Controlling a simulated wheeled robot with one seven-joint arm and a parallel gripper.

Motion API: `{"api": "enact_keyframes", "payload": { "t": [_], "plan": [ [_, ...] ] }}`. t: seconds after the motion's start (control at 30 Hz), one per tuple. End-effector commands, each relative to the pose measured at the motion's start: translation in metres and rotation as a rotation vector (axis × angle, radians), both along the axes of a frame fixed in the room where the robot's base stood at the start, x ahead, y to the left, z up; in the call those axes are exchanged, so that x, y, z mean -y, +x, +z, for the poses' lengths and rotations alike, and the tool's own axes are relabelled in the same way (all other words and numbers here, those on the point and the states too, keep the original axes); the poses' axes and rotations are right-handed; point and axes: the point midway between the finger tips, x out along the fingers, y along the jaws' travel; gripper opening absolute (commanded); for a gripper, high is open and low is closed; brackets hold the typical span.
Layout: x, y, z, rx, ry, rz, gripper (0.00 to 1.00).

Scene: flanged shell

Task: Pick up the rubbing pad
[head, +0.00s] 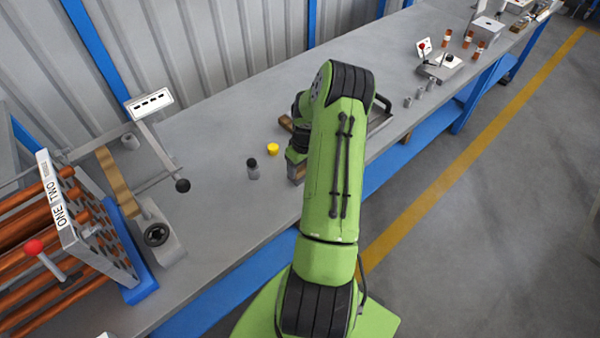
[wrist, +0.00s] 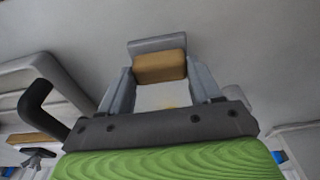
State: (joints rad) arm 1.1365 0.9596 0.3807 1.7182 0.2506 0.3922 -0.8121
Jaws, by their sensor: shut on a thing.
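The rubbing pad (wrist: 158,68), a tan block with a grey backing, is between the two fingers of my gripper (wrist: 160,78) in the wrist view. My gripper is shut on it. In the head view a small brown and grey block (head: 296,173), which looks like the pad, shows just left of my green arm, over the bench near its front edge. My arm hides most of the gripper there. I cannot tell whether the pad touches the bench.
A yellow cap (head: 272,149) and a small dark-topped grey cylinder (head: 253,170) stand on the bench (head: 225,215) left of my arm. A rack of copper rods (head: 60,235) is at the left. A black handle (wrist: 36,105) shows left of my gripper in the wrist view.

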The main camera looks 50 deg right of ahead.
Motion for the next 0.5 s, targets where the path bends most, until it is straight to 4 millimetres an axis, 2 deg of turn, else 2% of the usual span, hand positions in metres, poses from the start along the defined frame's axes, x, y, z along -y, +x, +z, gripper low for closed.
{"api": "enact_keyframes", "payload": {
  "t": [0.27,0.37,0.5],
  "plan": [
    [0.001,0.001,0.006,0.001,-0.002,0.001,0.32],
    [0.001,0.001,0.027,0.002,-0.006,0.001,0.32],
    [0.001,0.001,0.065,0.003,-0.007,0.0,0.32]
  ]
}}
